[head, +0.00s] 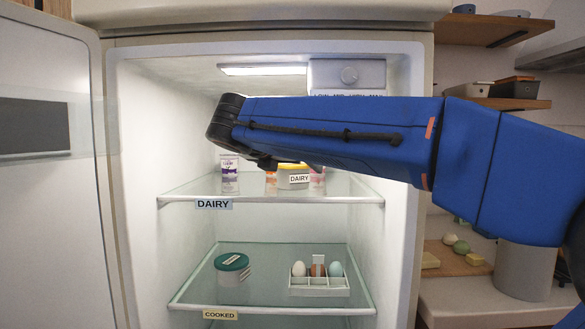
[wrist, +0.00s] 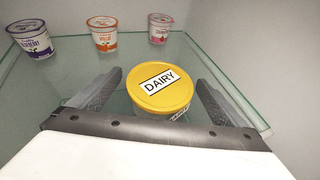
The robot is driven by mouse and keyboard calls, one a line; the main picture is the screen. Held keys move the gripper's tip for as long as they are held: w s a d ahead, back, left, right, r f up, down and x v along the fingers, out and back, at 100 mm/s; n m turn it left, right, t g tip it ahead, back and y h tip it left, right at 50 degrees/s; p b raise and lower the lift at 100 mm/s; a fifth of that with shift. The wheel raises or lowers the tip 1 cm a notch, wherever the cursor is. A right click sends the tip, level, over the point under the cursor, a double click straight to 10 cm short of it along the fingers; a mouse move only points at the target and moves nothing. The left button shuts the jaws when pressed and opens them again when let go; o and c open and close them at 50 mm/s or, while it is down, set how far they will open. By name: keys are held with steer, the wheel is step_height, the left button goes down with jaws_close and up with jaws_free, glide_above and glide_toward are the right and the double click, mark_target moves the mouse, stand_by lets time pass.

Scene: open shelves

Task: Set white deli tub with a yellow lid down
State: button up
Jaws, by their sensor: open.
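The white deli tub with a yellow lid (wrist: 160,92) stands upright on the glass shelf labelled DAIRY (head: 214,204). Its lid and side carry DAIRY labels. In the wrist view my gripper (wrist: 158,84) is open, with one finger on each side of the tub and gaps between fingers and tub. In the head view the tub (head: 293,181) shows below my blue arm, its upper part partly covered. My gripper's fingers are largely hidden there by the arm.
Purple (wrist: 32,38), orange (wrist: 104,33) and pink (wrist: 159,28) yogurt cups stand behind the tub on the shelf. The lower COOKED shelf holds a green-lidded container (head: 232,268) and an egg holder (head: 319,285). The fridge door (head: 50,200) is open at left.

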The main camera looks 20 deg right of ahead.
steer(key=v, duration=1.1)
steer(key=shift+s, duration=0.2)
steer(key=shift+a, duration=0.15)
